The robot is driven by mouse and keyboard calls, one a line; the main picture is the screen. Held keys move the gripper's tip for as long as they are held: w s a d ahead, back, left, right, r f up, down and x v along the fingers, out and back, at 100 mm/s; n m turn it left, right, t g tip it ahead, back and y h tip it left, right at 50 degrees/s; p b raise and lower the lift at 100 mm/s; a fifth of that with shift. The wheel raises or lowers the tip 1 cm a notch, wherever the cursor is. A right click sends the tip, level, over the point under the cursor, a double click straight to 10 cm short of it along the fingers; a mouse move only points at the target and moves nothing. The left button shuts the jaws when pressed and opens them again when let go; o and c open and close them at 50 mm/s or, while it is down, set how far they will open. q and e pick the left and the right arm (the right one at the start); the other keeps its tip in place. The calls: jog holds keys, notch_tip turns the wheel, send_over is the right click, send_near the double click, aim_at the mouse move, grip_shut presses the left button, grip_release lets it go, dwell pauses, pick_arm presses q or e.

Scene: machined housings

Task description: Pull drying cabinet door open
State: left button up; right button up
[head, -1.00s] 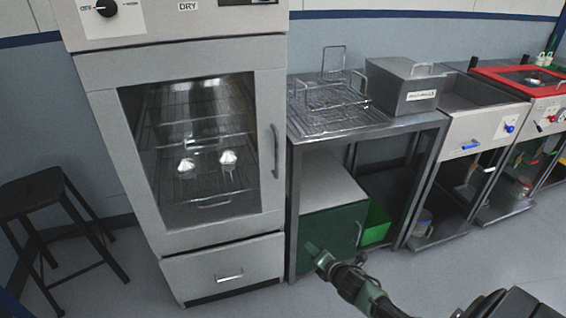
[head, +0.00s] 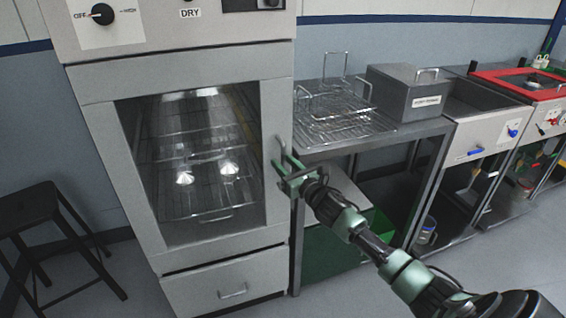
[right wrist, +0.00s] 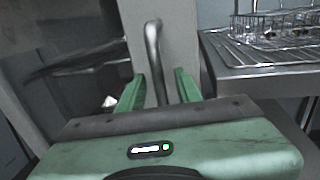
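The drying cabinet (head: 105,155) stands at the left in the head view, its glass door (head: 180,205) shut. Through the glass, wire racks and two small shiny parts show. The vertical door handle shows in the right wrist view (right wrist: 153,55), running down between my right gripper's two green fingers. My right gripper (head: 284,172) is at the right edge of the door in the head view, fingers apart on either side of the handle. Gaps show between fingers and handle. In the head view the gripper covers most of the handle. My left gripper is in neither view.
A metal table (head: 350,142) with wire baskets (head: 338,103) and a grey box (head: 405,92) stands right of the cabinet. A green bin (head: 378,228) sits under it. A black stool (head: 40,205) stands left. The floor in front is clear.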

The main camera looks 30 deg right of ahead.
jog(key=shift+w, duration=0.35)
grip_shut()
dwell(1.2)
